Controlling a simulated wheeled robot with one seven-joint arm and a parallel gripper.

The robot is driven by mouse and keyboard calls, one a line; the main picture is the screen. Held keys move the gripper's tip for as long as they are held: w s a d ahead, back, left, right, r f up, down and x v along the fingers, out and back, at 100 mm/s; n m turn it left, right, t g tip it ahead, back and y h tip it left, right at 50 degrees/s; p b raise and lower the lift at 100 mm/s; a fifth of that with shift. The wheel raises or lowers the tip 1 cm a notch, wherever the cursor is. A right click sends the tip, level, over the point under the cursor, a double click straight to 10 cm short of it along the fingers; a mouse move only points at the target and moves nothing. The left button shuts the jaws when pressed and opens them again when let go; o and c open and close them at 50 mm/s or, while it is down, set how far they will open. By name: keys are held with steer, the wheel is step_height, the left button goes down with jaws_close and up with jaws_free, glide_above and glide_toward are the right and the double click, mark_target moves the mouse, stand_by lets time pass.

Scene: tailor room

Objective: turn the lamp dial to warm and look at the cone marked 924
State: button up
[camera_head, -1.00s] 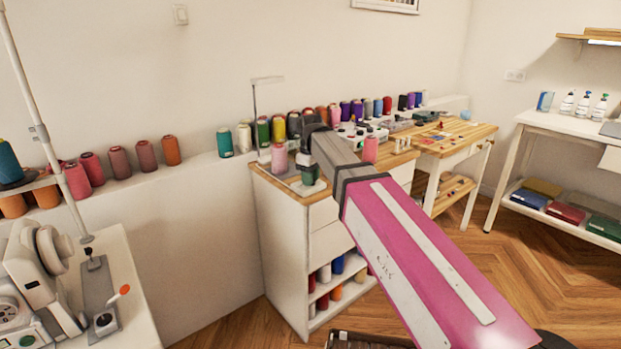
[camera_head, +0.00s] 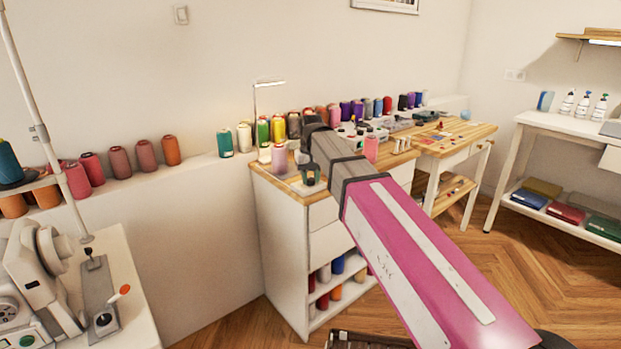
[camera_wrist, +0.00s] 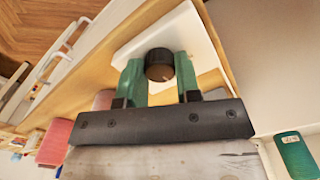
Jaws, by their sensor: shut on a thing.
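The lamp (camera_head: 270,84) stands on the left cabinet's top; its arm is lit. In the wrist view its white base (camera_wrist: 190,35) carries a round black dial (camera_wrist: 159,66). My gripper (camera_wrist: 159,78) has a green finger on each side of the dial and is shut on it. In the head view my gripper (camera_head: 310,174) shows small and dark at the lamp base. A pale pink cone (camera_head: 279,158) stands under the lamp arm. I can read no 924 on any cone. The dial's setting marks cannot be made out.
Another pink cone (camera_head: 371,148) stands right of my arm. Several coloured cones line the wall ledge, including a teal one (camera_head: 225,143). A labelled green cone (camera_wrist: 295,156) is at the wrist view's lower right. A sewing machine (camera_head: 40,265) is at left; wooden floor is open at right.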

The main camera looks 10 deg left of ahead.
mark_target(310, 179)
steer(key=shift+m, duration=0.6)
steer(key=o, duration=0.9)
steer(key=shift+r, duration=0.1)
step_height(310, 179, up, 11)
steer(key=shift+f, duration=0.15)
steer(key=shift+s, duration=0.1)
